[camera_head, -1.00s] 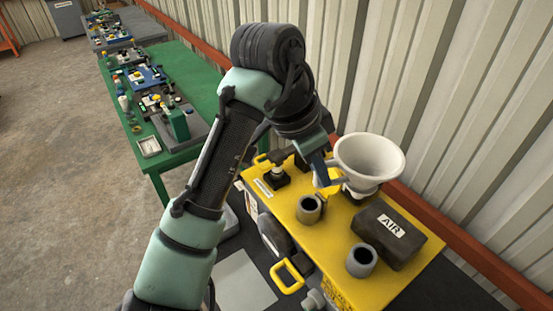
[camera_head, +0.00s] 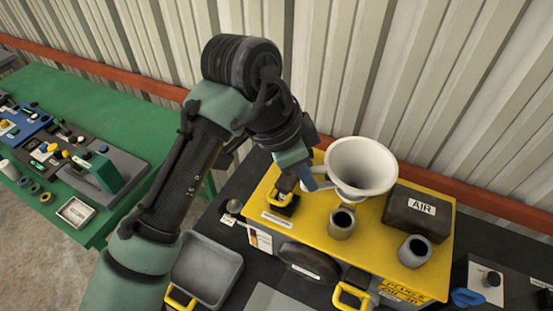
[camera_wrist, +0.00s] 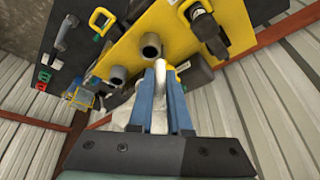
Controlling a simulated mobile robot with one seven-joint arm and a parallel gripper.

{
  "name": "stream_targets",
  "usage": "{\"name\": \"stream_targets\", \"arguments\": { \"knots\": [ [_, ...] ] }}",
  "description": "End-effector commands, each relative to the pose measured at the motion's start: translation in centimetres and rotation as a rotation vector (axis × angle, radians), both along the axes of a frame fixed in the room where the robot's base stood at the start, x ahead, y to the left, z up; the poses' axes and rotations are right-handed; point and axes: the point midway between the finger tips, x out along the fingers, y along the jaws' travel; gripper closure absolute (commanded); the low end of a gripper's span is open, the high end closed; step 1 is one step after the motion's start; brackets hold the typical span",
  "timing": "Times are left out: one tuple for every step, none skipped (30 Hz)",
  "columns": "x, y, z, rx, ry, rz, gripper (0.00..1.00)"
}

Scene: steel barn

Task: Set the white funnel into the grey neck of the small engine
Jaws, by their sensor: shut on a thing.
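The white funnel (camera_head: 362,168) is upright above the back part of the small engine's yellow top (camera_head: 385,228). My gripper (camera_head: 308,180) is at its left, shut on the funnel's handle. In the wrist view the blue fingers have the white handle (camera_wrist: 159,98) between them. Two open grey necks stand on the yellow top: one (camera_head: 341,222) just in front of the funnel, the other (camera_head: 414,250) further right by the front edge. The funnel's lower end is partly hidden, and I cannot tell whether it touches anything below.
A black box marked AIR (camera_head: 417,211) stands right of the funnel. A black fitting with a yellow handle (camera_head: 282,200) is left of it, near my gripper. A grey tray (camera_head: 206,270) lies front left. The green table (camera_head: 95,115) holds several parts. The ribbed wall (camera_head: 440,90) is close behind.

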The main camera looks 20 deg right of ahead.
Motion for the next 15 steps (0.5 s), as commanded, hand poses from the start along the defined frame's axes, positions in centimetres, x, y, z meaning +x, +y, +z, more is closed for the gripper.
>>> {"name": "stream_targets", "arguments": {
  "knots": [
    [-0.3, -0.3, 0.0, 0.0, -0.001, -0.013, 1.0],
    [-0.4, -0.4, -0.1, -0.001, -0.001, -0.017, 1.0],
    [-0.4, -0.4, -0.1, 0.0, -0.001, -0.02, 1.0],
    [-0.5, -0.5, -0.2, 0.0, -0.001, -0.021, 1.0],
    [-0.5, -0.5, -0.3, 0.0, -0.002, -0.022, 1.0],
    [-0.5, -0.5, -0.4, 0.0, -0.002, -0.022, 1.0],
    [-0.5, -0.5, -0.5, -0.001, -0.001, -0.021, 1.0],
    [-0.5, -0.5, -0.6, -0.001, -0.001, -0.021, 1.0],
    [-0.5, -0.4, -0.8, -0.001, -0.001, -0.02, 1.0],
    [-0.4, -0.4, -1.0, -0.001, -0.001, -0.02, 1.0],
    [-0.4, -0.4, -1.2, -0.001, -0.002, -0.02, 1.0],
    [-0.4, -0.4, -1.5, -0.001, -0.001, -0.019, 1.0],
    [-0.4, -0.4, -1.7, -0.001, -0.001, -0.019, 1.0],
    [-0.4, -0.4, -2.0, -0.001, -0.001, -0.019, 1.0],
    [-0.4, -0.4, -2.3, 0.0, -0.001, -0.019, 1.0]
  ]
}}
